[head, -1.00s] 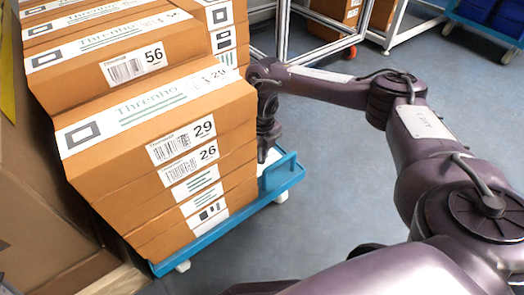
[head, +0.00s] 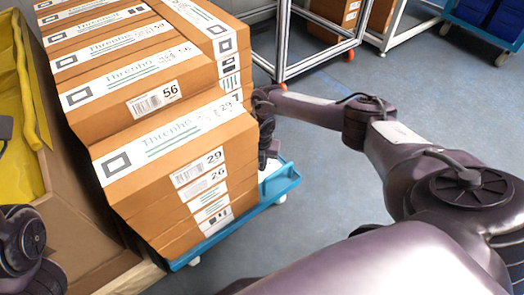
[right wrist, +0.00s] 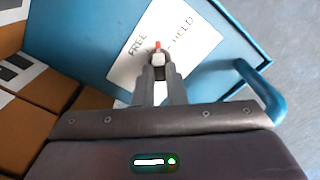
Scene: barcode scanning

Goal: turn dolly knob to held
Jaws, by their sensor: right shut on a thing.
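The blue dolly (head: 283,185) carries the stack of boxes; its corner and side rail show in the head view. In the right wrist view its blue deck (right wrist: 85,50) bears a white label (right wrist: 140,60) reading FREE on the left and HELD on the right. The small pale knob (right wrist: 157,63) with a red mark stands on the label. The red mark points up, between the two words. My right gripper (right wrist: 158,72) is shut on the knob, which is partly hidden between its fingers. In the head view this gripper (head: 263,160) is beside the stack, above the dolly corner.
Brown cartons (head: 170,150) with white labels stand close beside my right gripper. A bin with a yellow liner (head: 15,120) is at the left, near part of my left arm. White frames (head: 310,70) stand behind. The grey floor at centre right is clear.

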